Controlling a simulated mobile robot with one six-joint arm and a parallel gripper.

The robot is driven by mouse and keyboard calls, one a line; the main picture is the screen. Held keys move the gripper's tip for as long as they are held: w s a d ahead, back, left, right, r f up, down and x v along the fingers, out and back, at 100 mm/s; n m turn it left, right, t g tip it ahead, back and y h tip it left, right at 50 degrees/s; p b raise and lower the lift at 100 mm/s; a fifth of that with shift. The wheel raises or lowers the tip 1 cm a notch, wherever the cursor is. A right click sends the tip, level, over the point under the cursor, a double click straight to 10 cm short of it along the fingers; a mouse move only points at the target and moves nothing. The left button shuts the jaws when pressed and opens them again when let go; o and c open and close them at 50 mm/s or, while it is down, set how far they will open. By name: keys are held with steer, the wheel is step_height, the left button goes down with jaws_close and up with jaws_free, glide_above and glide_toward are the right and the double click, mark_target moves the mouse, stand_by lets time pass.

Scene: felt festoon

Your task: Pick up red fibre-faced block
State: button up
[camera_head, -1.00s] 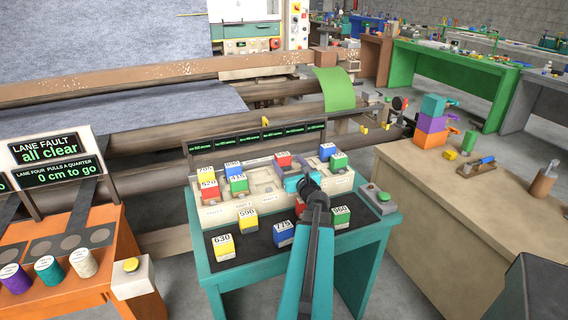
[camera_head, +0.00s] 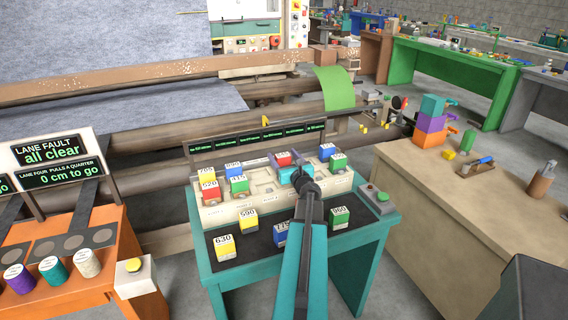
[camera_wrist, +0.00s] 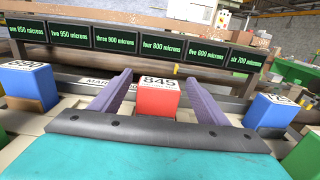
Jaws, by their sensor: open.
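A red block (camera_wrist: 157,100) with a white top marked 845 stands straight ahead in the wrist view. In the head view it is the red block (camera_head: 283,159) in the back row of the pale rack, just beyond my gripper (camera_head: 294,172). My gripper (camera_wrist: 158,78) is open, with one finger on each side of the red block in the wrist view and gaps visible; I see no clear contact. The block's lower front is hidden by the dark edge of my gripper. Another red block (camera_head: 209,191), marked 520, sits at the rack's left.
A blue block (camera_wrist: 28,85) stands left and another blue block (camera_wrist: 270,110) right of my fingers. Dark displays (camera_wrist: 120,38) line the back. Yellow, blue and green (camera_head: 339,217) blocks stand on the dark front mat. A grey button box (camera_head: 377,199) is at the right.

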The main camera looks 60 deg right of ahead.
mark_target(285, 156)
stand_by(0.3)
steer(key=c, duration=1.2)
steer(key=shift+r, duration=0.1)
steer(key=shift+r, duration=1.05)
steer(key=shift+s+a+r+b, duration=0.2)
steer(key=shift+s+r+b, duration=0.25)
steer(key=shift+r, duration=0.15)
steer(key=s+a, duration=0.1)
steer(key=s, duration=0.3)
steer(key=s+a+r, duration=0.1)
steer(key=s, duration=0.3)
steer(key=s+a, duration=0.1)
steer(key=s, duration=0.3)
steer(key=shift+s+a+r+b, duration=0.1)
steer(key=shift+a+r+b, duration=0.15)
steer(key=shift+a+b, duration=0.1)
steer(key=shift+s+p, duration=0.1)
steer(key=shift+p, duration=0.25)
